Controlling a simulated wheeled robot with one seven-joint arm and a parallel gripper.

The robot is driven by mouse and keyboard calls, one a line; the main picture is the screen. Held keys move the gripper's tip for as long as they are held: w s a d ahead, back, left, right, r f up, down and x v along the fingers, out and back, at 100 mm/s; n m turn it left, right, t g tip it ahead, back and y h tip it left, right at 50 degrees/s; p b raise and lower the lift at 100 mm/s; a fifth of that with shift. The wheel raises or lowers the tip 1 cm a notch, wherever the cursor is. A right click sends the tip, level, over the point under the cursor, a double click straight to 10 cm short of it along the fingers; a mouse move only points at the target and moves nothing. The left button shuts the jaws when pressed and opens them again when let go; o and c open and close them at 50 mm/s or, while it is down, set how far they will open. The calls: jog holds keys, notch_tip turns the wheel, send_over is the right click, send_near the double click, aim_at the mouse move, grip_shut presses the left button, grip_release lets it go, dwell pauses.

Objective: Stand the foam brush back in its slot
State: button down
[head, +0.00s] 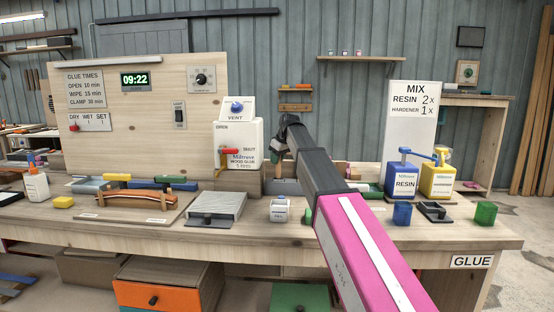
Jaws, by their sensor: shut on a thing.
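My gripper (279,150) is at the far end of my arm, above the back of the bench and just right of the white wood glue box. It is small, dark and partly hidden by my own arm. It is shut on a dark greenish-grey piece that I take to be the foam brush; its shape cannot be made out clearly. A grey holder (284,187) stands low at the back of the bench, below my gripper. Whether it has the brush's slot cannot be told, as my arm covers part of that area.
The wood glue box (243,145) with a red tap stands left of my gripper. A white jar (279,210), a grey tray (217,207) and a curved wooden piece (137,200) are in front. Blue resin (401,180) and yellow hardener (438,181) bottles stand right of my arm.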

jog(key=shift+f, duration=1.2)
jog(key=shift+c, duration=1.6)
grip_release()
jog(key=shift+r, duration=0.1)
jog(key=shift+r, duration=4.4)
